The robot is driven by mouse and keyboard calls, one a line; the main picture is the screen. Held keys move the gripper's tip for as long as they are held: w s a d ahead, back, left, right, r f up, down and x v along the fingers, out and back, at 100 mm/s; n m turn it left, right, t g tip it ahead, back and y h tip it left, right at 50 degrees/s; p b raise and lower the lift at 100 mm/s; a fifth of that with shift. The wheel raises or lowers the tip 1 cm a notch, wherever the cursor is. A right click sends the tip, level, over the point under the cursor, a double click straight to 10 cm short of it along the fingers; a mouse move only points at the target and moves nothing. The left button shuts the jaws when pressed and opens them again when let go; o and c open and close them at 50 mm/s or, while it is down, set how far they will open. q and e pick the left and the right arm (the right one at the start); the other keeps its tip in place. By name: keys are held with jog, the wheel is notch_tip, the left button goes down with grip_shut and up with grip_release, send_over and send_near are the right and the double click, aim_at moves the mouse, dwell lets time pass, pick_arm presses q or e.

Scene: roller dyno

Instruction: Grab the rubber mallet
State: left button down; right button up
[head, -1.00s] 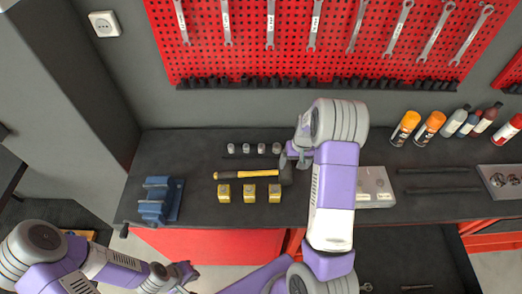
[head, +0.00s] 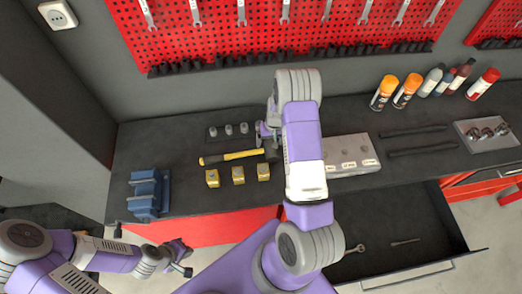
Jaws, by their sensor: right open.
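The rubber mallet (head: 232,157) lies on the dark workbench, with its yellow and black handle pointing left. Its dark head is at the right end, partly hidden by my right gripper. My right gripper (head: 266,135) is open, pointing down right by the mallet head. I cannot tell whether its fingers touch the head, and nothing shows as lifted. My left gripper (head: 183,258) is low at the left, in front of the bench and away from the mallet; its jaw gap is unclear.
Three yellow blocks (head: 238,175) sit just in front of the handle, and small grey sockets (head: 228,129) behind it. A blue vise (head: 146,192) stands at the left, a grey box (head: 352,153) right of my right arm. An open drawer (head: 400,230) juts out at the lower right.

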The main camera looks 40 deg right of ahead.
jog(key=shift+w, duration=0.1)
jog(key=c, duration=1.5)
jog(key=shift+c, duration=0.2)
